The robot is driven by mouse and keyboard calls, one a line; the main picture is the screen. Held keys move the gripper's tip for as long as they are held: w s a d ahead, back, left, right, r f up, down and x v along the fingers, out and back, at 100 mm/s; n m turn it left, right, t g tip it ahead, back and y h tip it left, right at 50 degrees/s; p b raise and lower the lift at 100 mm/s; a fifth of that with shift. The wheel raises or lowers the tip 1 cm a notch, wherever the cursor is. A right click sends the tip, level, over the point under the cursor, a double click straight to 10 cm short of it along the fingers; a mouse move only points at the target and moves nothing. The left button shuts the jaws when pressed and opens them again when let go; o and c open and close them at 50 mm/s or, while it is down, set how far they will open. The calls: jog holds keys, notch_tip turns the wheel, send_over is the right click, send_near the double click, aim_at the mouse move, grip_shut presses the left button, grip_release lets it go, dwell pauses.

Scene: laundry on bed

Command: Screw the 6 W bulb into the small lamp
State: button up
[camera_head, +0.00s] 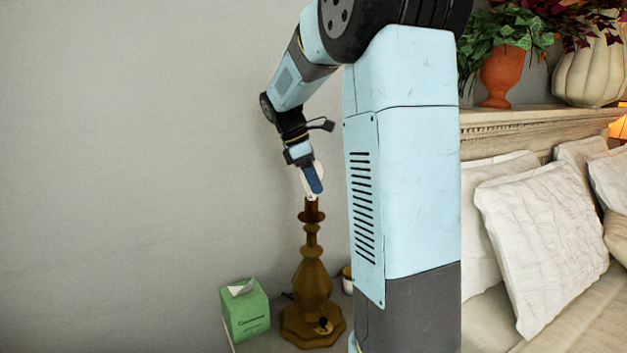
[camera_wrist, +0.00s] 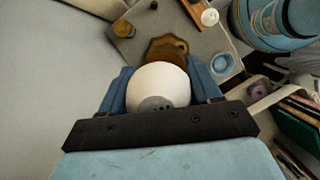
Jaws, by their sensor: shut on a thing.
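The small lamp (camera_head: 312,280) is a bronze-brown turned base without a shade, upright on a small table at the wall. Its socket (camera_head: 312,208) is at the top. My gripper (camera_head: 313,181) is above the socket and shut on a white bulb (camera_wrist: 158,84), which sits between the blue fingers in the wrist view. In the head view the bulb's lower end is at the socket top; I cannot tell whether it is seated in it. Part of the lamp base shows beyond the bulb in the wrist view (camera_wrist: 166,46). The bulb's wattage marking is not readable.
A green tissue box (camera_head: 246,311) stands left of the lamp. A small white-and-yellow container (camera_head: 347,280) is behind it to the right. The bed with white pillows (camera_head: 545,235) is at the right. Blank wall fills the left.

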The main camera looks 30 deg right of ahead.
jog(key=shift+s+m+g+y, duration=0.1)
jog(key=shift+m+g+y, duration=0.25)
jog(key=shift+m, duration=0.75)
jog(key=shift+m+g, duration=0.25)
jog(key=shift+m, duration=0.45)
jog(key=shift+a+m+g+y, duration=0.15)
jog(key=shift+m+g+y, duration=0.2)
jog(key=shift+m, duration=0.65)
jog(key=shift+s+m+y, duration=0.1)
jog(key=shift+m+y, duration=0.4)
jog(key=shift+m, duration=0.7)
jog(key=shift+a+m+g, duration=0.1)
jog(key=shift+m+g, duration=0.15)
jog(key=shift+m, duration=0.25)
jog(key=m+y, duration=0.1)
jog(key=m, duration=0.2)
jog(key=shift+a+m+y, duration=0.1)
jog(key=shift+m+y, duration=0.2)
jog(key=shift+y, duration=0.1)
